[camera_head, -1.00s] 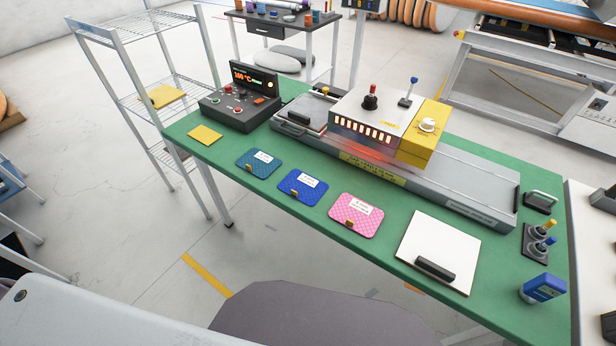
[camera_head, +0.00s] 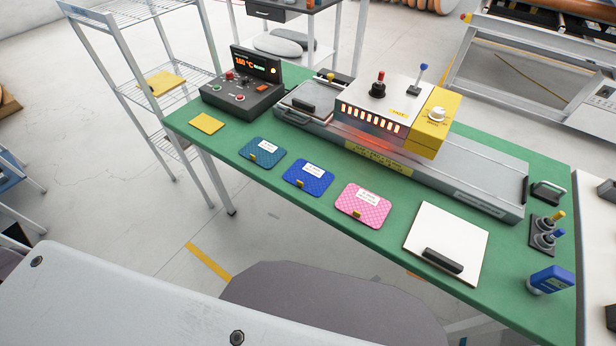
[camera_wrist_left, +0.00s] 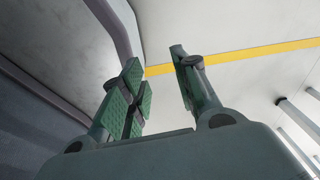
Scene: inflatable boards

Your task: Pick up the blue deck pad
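My left gripper (camera_wrist_left: 160,88) shows only in the left wrist view. Its fingers are apart with nothing between them, over pale floor with a yellow line. It is away from the pads. My right gripper is in neither current view.
Behind the pads stands a long grey press with a yellow and white heating head (camera_head: 390,112). A black control box (camera_head: 243,90) stands at the back left. A white board with a black handle (camera_head: 446,245) lies right of the pink pad. A wire shelf (camera_head: 150,88) stands left.

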